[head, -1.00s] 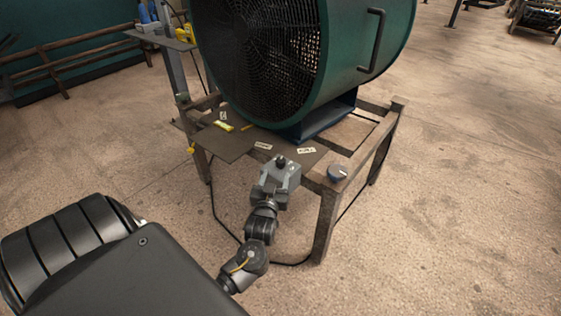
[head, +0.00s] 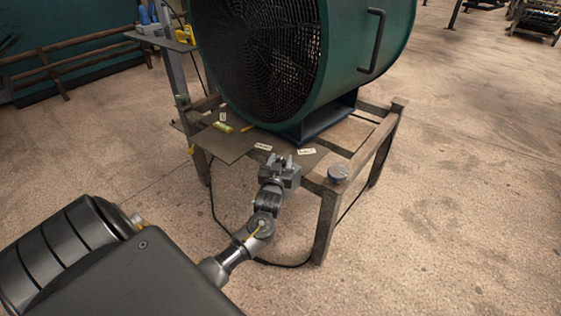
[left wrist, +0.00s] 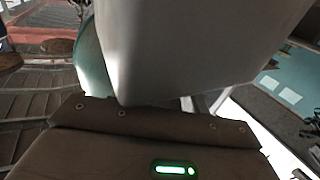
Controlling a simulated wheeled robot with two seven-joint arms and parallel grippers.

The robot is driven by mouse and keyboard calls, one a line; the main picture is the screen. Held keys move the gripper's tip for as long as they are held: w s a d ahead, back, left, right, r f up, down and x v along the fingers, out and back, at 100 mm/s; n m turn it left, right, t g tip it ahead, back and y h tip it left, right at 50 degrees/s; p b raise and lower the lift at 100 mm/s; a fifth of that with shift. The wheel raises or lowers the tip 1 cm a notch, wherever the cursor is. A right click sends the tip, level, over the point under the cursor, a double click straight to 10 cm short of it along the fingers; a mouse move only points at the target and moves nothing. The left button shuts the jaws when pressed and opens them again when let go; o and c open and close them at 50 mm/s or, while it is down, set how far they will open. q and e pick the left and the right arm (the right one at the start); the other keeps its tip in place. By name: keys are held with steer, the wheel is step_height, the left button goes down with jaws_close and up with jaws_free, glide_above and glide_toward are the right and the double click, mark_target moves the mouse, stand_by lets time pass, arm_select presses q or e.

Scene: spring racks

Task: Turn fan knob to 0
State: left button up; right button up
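A round grey knob (head: 338,173) sits on the front right corner of the fan's wooden stand in the head view. Its pointer and markings are too small to read. The large green drum fan (head: 362,50) stands behind it. My left gripper (head: 279,160) is in front of the stand, left of the knob and apart from it. Its two fingers look spread with nothing clearly between them. The left wrist view shows a large pale grey block (left wrist: 185,45) close to the camera and no clear knob. My right gripper is out of view.
The wooden stand (head: 327,215) has a brown board (head: 225,143) with white labels (head: 306,151) and a yellow-green item (head: 222,127). A dark cable (head: 215,210) hangs to the floor. A side shelf (head: 160,40) holds tools.

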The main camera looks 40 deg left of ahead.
arm_select(q)
steer(key=c, duration=0.7)
